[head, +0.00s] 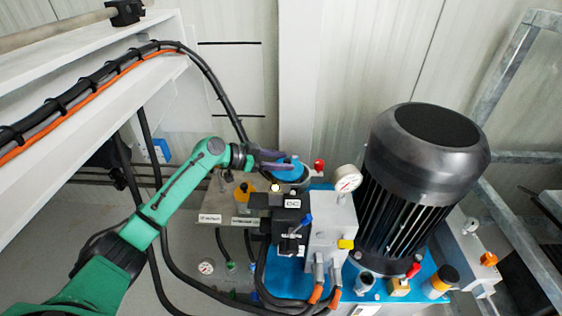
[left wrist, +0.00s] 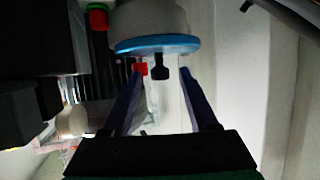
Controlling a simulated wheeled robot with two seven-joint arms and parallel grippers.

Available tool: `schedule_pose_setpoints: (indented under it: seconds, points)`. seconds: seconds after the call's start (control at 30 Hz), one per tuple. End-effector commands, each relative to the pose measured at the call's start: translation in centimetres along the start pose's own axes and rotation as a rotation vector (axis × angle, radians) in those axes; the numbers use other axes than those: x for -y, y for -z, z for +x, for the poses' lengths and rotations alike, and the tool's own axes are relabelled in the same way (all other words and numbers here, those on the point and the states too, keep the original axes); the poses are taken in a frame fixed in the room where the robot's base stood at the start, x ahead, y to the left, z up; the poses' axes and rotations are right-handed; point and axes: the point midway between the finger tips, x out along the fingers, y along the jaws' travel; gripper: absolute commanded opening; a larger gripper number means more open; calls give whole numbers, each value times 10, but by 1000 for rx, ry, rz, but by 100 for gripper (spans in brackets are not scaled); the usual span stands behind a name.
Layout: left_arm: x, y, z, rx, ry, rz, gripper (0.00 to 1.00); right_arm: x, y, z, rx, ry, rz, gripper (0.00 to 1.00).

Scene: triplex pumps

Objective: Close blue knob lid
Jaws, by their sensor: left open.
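A blue round lid (head: 289,174) sits at the back of the pump unit in the head view, left of a red knob. In the left wrist view the blue rim (left wrist: 157,44) crosses the top, on a pale round body, with a small black tab below it. My left gripper (head: 276,160) is at the lid and partly covers it. In the left wrist view my left gripper (left wrist: 160,72) is open, its two fingers on either side of the black tab (left wrist: 160,68), with gaps to it. Nothing is held. My right gripper is out of view.
A pressure gauge (head: 346,179) on a grey block and a large dark motor (head: 422,165) stand to the right. A black valve block (head: 288,215) is in front. A red knob (head: 319,166) is close by. Black hoses hang at left.

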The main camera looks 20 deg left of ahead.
Motion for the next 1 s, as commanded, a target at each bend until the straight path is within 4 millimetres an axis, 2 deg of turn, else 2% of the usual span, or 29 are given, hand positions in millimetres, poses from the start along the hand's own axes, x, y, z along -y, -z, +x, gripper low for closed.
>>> schedule_pose_setpoints:
  seconds: [0.2,0.23,0.37,1.0]
  points:
    - [0,0,1,0,1,0,59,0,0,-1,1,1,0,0]
    - [0,0,1,0,1,0,52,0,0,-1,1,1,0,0]
    - [0,0,1,0,1,0,2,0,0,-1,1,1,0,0]
    - [0,0,0,0,1,-1,0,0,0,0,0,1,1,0]
